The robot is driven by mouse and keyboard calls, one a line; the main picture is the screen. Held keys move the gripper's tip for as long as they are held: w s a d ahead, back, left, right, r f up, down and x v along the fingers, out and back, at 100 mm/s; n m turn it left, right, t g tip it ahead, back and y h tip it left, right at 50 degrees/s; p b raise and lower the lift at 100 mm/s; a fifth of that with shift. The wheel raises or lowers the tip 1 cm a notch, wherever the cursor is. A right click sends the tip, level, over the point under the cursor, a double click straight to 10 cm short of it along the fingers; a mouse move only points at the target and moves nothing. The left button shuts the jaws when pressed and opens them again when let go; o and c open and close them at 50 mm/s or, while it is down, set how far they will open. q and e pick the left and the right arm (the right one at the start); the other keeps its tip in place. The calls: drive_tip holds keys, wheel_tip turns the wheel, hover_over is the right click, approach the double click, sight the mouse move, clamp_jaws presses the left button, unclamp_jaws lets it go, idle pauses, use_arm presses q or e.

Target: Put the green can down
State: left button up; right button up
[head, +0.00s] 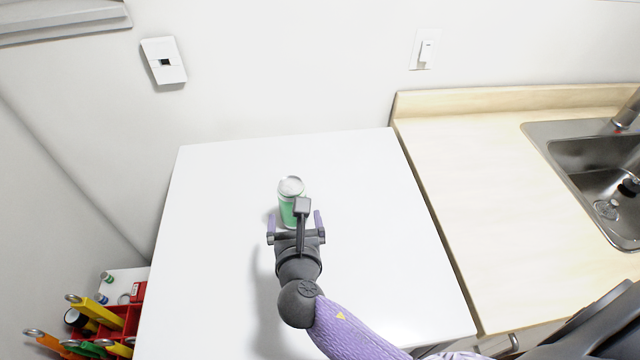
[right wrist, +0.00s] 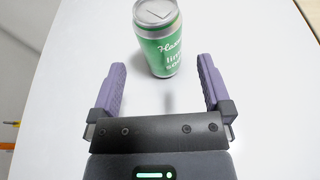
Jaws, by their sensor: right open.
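The green can (head: 290,190) stands upright on the white table (head: 370,190), with its silver top facing up. My right gripper (head: 296,220) is open in front of the can, its two purple fingers spread apart. In the right wrist view the can (right wrist: 157,40) stands just beyond the open fingertips (right wrist: 163,75), with bare table between the fingers. The can appears clear of both fingers there. In the head view my wrist parts hide some of the can's lower right side. My left gripper is not in view.
A wooden counter (head: 480,190) with a metal sink (head: 590,170) adjoins the table on the right. A red holder with colourful tools (head: 115,320) is at the lower left. A wall stands behind. The table around the can is clear.

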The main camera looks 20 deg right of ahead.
sight(292, 195)
drive_tip(key=b+x, duration=0.2)
drive_tip(key=x, duration=0.6)
drive_tip(key=shift+w+b, duration=0.25)
drive_tip(key=shift+b, duration=0.05)
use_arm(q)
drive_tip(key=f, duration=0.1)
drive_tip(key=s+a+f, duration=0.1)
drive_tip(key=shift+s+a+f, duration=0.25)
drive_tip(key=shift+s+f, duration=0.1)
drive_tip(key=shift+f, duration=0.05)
